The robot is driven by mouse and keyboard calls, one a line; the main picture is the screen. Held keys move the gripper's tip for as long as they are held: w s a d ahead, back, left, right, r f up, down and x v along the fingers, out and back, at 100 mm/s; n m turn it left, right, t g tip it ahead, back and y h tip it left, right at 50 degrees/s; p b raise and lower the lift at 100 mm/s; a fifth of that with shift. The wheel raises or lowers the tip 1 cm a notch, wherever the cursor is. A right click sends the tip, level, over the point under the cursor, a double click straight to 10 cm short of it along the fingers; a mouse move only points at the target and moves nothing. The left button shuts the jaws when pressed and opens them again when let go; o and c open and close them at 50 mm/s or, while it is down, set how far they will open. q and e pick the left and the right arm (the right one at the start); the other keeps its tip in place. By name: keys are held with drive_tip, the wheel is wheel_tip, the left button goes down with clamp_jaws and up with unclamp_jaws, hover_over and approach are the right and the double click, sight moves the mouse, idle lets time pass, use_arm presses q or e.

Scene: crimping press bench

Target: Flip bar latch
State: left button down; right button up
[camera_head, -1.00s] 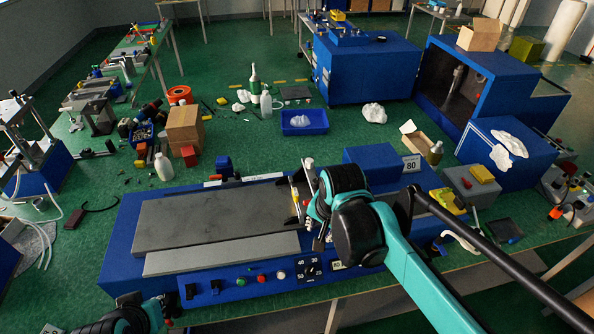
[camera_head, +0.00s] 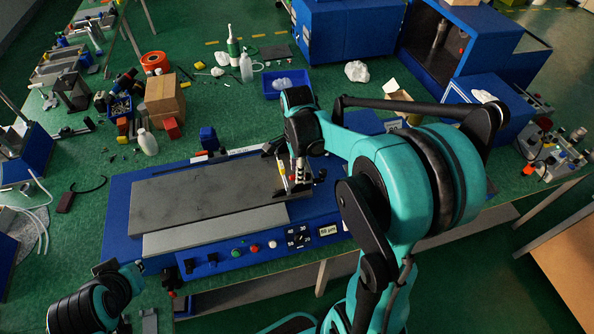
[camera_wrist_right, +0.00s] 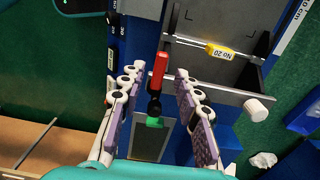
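The blue press bench machine (camera_head: 122,215) has a flat grey bed plate (camera_head: 200,195). A red-handled latch lever (camera_wrist_right: 159,70) with a black joint and green base shows in the right wrist view, beside the bed's end. My right gripper (camera_wrist_right: 157,76) is open, with one finger on each side of the red handle and gaps visible. In the head view my right gripper (camera_head: 286,182) is over the bed's right end and mostly hides the latch. A metal bar with a yellow "No 20" tag (camera_wrist_right: 220,51) lies across the bed. My left gripper (camera_head: 168,290) is at the lower left, its fingers unclear.
A control panel with green, red and white buttons (camera_head: 254,248) lines the machine's front. A cardboard box (camera_head: 164,98), white bottle (camera_head: 147,142) and blue tray (camera_head: 284,85) stand behind the machine.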

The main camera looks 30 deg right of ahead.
drive_tip(key=shift+s+f, duration=0.1)
drive_tip(key=shift+f, duration=0.2)
clamp_jaws()
